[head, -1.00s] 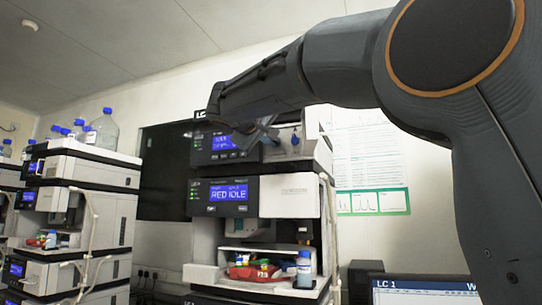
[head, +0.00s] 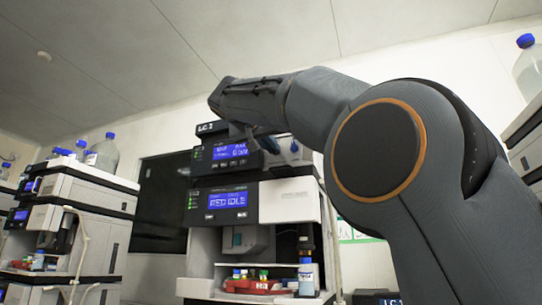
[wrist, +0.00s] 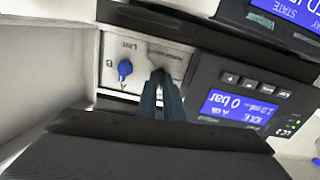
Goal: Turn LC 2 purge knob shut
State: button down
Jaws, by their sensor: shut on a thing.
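The LC 2 pump module (head: 228,153) is in the upper part of the middle stack in the head view, with a lit blue display. In the wrist view its display (wrist: 236,107) appears upside down and reads 0 bar. My gripper (wrist: 160,84) has its two fingers close together against the pale front panel (wrist: 140,50), shut on the purge knob, which the fingertips almost wholly hide. The knob's angle cannot be told. A blue line-selector knob (wrist: 124,69) sits just left of the fingers, apart from them.
Below the pump is a module (head: 236,203) with a lit display, then an open bay with a red tray (head: 254,286) and a blue-capped bottle (head: 306,277). Another instrument stack (head: 82,205) stands at the left. A large bottle (head: 529,68) stands at the upper right.

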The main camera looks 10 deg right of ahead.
jog(key=shift+m+b, duration=0.35)
jog(key=shift+m, duration=0.25)
jog(key=c, duration=1.9)
grip_release()
jog(key=b+v, duration=0.1)
jog(key=v, duration=0.6)
jog(key=shift+s+a+b, duration=0.2)
jog(key=shift+s+b, duration=0.15)
jog(key=shift+d, duration=0.1)
